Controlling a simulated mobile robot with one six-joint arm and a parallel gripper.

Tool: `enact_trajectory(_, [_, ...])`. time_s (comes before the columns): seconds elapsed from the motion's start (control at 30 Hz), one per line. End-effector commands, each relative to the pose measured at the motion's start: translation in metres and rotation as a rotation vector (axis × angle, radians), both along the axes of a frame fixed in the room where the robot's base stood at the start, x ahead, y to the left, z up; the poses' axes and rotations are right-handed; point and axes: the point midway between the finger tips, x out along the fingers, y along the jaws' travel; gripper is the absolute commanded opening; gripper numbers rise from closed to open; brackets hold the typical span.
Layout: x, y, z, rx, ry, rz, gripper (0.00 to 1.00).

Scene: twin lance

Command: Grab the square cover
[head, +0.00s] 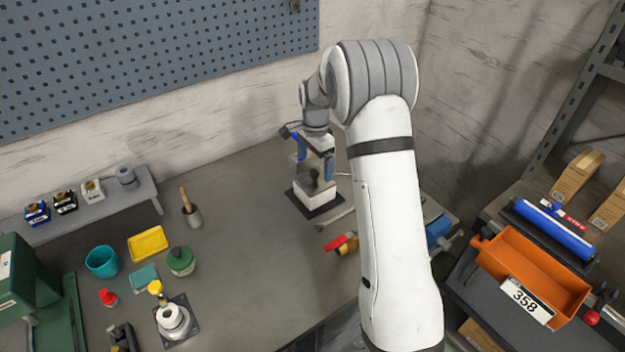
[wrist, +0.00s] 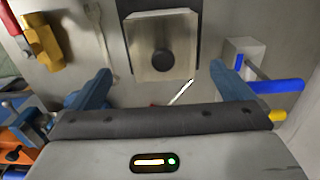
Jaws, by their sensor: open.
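The square cover (wrist: 140,55) is a pale metallic square with a round dark knob at its middle, in the upper middle of the wrist view. In the head view its dark knob (head: 315,179) shows above a white block on a dark square base (head: 300,206), partly hidden by my gripper. My gripper (head: 314,162) is open and empty, above the cover. In the wrist view the blue fingertips of my gripper (wrist: 162,85) stand apart, left and right, on the near side of the knob and not touching it.
A red-and-yellow tool (head: 343,243) and a grey wrench-like tool lie just right of the base. Left on the bench are a yellow tray (head: 148,244), a teal cup (head: 102,262) and a round white part on a dark plate (head: 173,320). Bench between is clear.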

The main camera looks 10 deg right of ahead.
Motion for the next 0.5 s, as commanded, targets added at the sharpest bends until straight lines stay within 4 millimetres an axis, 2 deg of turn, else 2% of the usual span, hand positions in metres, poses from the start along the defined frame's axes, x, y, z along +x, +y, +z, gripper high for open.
enact_trajectory(0.3, [0.000,0.000,-0.043,0.000,0.003,-0.004,1.00])
enact_trajectory(0.5, [0.001,0.000,-0.051,0.000,-0.001,-0.004,1.00])
